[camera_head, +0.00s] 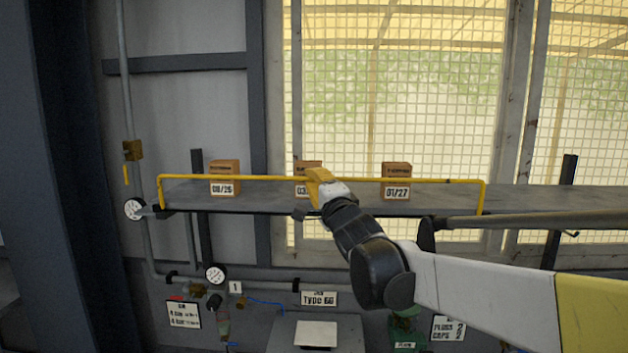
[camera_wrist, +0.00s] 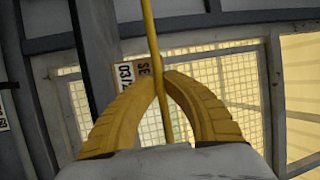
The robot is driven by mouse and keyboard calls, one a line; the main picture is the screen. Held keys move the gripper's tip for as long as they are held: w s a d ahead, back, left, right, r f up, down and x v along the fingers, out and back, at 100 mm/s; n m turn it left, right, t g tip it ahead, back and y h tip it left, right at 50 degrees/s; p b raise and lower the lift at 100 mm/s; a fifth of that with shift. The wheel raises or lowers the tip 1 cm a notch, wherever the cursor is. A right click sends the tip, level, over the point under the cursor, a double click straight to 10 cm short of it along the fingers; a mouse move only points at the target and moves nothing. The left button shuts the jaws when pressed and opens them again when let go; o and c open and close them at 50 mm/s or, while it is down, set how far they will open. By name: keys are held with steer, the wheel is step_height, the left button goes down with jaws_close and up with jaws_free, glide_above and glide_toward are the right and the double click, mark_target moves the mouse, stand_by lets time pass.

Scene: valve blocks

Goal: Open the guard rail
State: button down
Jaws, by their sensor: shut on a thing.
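The yellow guard rail (camera_head: 430,181) runs along the front of the grey shelf (camera_head: 530,197), with a bent-down end at each side. It stands upright in front of several boxes. My gripper (camera_head: 316,182) is at the middle of the rail's top bar. In the wrist view the yellow fingers of my gripper (camera_wrist: 164,84) close around the rail (camera_wrist: 150,35), which passes between their tips. My gripper hides part of the middle box's label.
Gauges (camera_head: 215,274), pipes and signs are below. A mesh window (camera_head: 440,100) is behind.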

steer(key=shift+s+f+n+t+b, duration=0.25)
steer(key=shift+t+b, duration=0.25)
steer(key=shift+b, duration=0.3)
